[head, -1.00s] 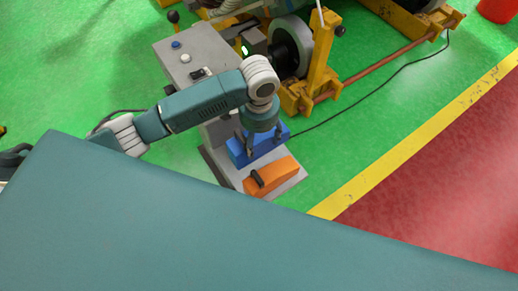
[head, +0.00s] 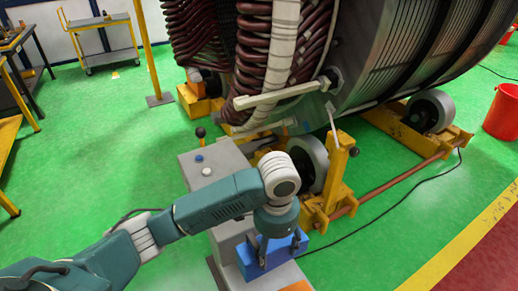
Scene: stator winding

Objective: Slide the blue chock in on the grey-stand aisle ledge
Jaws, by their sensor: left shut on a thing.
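The blue chock (head: 272,261) is at the low ledge (head: 266,284) of the grey stand (head: 215,160), near the bottom of the head view. My left gripper (head: 279,250) points down over it, its fingers shut on it. Whether the chock rests on the ledge or hangs just above it I cannot tell. An orange chock (head: 299,287) lies in front of it, mostly cut off by the picture's lower edge. My right gripper is not in view.
The big stator (head: 385,50) with brown windings rests on yellow roller stands (head: 325,195) behind the grey stand. A black cable (head: 400,197) crosses the green floor on the right. A red bucket (head: 502,112) stands at far right. A yellow trolley (head: 103,42) is at the back left.

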